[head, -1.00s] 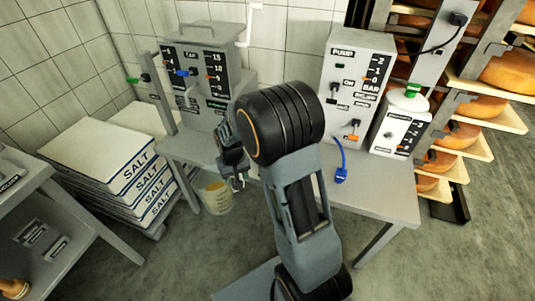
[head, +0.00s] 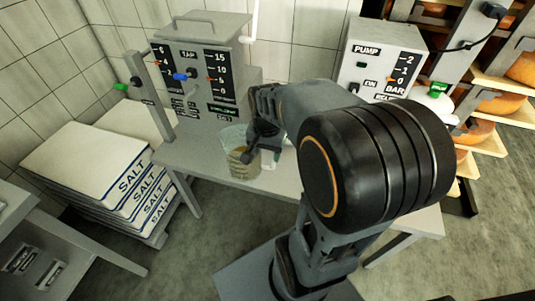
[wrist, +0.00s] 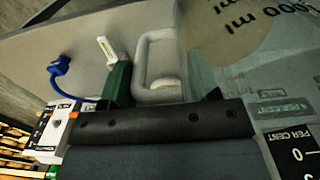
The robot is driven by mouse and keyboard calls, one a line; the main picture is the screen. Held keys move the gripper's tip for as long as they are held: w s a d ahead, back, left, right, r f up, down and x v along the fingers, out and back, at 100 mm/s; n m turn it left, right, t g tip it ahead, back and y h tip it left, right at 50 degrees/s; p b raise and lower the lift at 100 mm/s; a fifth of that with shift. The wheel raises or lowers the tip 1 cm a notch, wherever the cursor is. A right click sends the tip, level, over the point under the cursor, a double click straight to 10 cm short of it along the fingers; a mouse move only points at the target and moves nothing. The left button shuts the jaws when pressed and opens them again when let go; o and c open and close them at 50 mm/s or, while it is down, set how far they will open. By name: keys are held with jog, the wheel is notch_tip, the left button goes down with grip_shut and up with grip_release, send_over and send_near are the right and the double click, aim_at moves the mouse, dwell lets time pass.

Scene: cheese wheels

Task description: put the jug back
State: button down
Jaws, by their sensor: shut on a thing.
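The jug (head: 238,158) is clear, with a yellowish lower part, and looks roughly upright over the front of the grey table (head: 190,155), before the tap unit. My gripper (head: 262,140) is at its right side, shut on it. In the wrist view the jug's clear wall (wrist: 235,75), with "000 ml" print, fills the upper right, and a pale loop handle (wrist: 143,65) shows beside it. My gripper (wrist: 165,125) crosses below; the exact grip spot is hidden. I cannot tell whether the jug's base touches the table.
The tap unit (head: 210,60) stands behind the jug, the pump box (head: 375,60) to the right. A green tool with a white tip (wrist: 117,80) and a blue cabled piece (wrist: 58,66) lie on the table. Salt sacks (head: 85,160) are stacked at left. Cheese shelves (head: 495,105) stand at right.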

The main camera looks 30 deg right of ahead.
jog(key=w+d+f+b, duration=0.1)
jog(key=w+d+f, duration=0.5)
jog(key=f, duration=0.4)
jog(key=shift+w+d+f, duration=0.25)
jog(key=shift+w+f, duration=0.1)
jog(key=shift+f+b, duration=0.2)
jog(key=shift+b, duration=0.15)
jog(key=shift+c, duration=1.8)
grip_release()
notch_tip(320, 180, up, 12)
jog(key=f+p, duration=0.1)
jog(key=p, duration=0.1)
jog(key=s+a+r+n+t, duration=0.3)
jog(key=s+a+n, duration=0.6)
jog(key=a, duration=0.5)
jog(key=shift+s+r, duration=0.3)
jog(key=shift+s, duration=0.85)
